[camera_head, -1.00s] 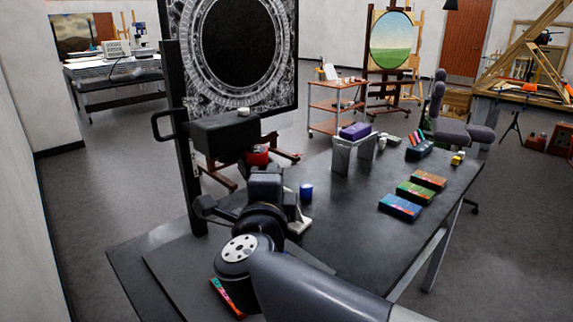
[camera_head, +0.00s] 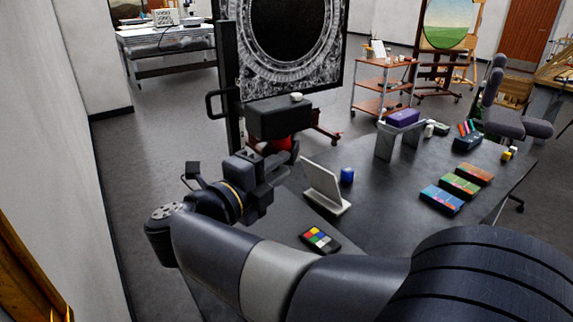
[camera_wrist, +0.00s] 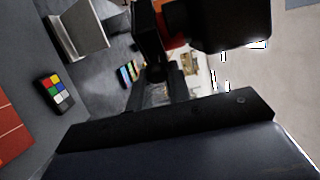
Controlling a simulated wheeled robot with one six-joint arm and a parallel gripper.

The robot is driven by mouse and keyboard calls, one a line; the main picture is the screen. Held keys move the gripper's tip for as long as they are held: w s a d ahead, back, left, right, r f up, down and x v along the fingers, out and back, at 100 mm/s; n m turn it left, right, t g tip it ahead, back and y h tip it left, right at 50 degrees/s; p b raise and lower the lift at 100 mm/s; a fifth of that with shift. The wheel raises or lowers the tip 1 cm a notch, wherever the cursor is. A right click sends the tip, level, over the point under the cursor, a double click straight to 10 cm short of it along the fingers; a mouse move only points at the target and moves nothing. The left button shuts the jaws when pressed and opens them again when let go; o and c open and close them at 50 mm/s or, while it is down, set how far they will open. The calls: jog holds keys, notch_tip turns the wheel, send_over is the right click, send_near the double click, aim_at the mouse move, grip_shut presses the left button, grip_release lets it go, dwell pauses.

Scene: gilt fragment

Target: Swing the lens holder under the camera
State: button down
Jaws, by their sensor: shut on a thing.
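The camera is a black box-shaped head (camera_head: 280,118) on a dark upright column (camera_head: 230,90) with a loop handle, standing at the desk's left side. Below the head is a red part (camera_head: 285,143), which looks like the lens holder; black parts hide much of it. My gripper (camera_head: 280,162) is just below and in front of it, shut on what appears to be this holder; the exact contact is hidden. In the wrist view, dark finger parts (camera_wrist: 160,72) reach up to the red part (camera_wrist: 174,42), close beside the large black head (camera_wrist: 222,22).
A white tilted panel (camera_head: 322,182) and a colour card (camera_head: 320,239) are close right of my gripper. A blue jar (camera_head: 347,175), a grey stand (camera_head: 399,136) and several coloured boxes (camera_head: 460,185) are further right. A wall (camera_head: 75,130) is on the left.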

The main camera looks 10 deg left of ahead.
jog(key=shift+w+a+m+g+h, duration=0.15)
jog(key=shift+a+m+g+h, duration=0.15)
jog(key=shift+a+m+h, duration=0.15)
jog(key=shift+f, duration=0.1)
jog(key=c, duration=1.4)
grip_release()
jog(key=shift+o, duration=0.2)
jog(key=v, duration=1.1)
jog(key=shift+b, duration=0.4)
jog(key=shift+w, duration=0.1)
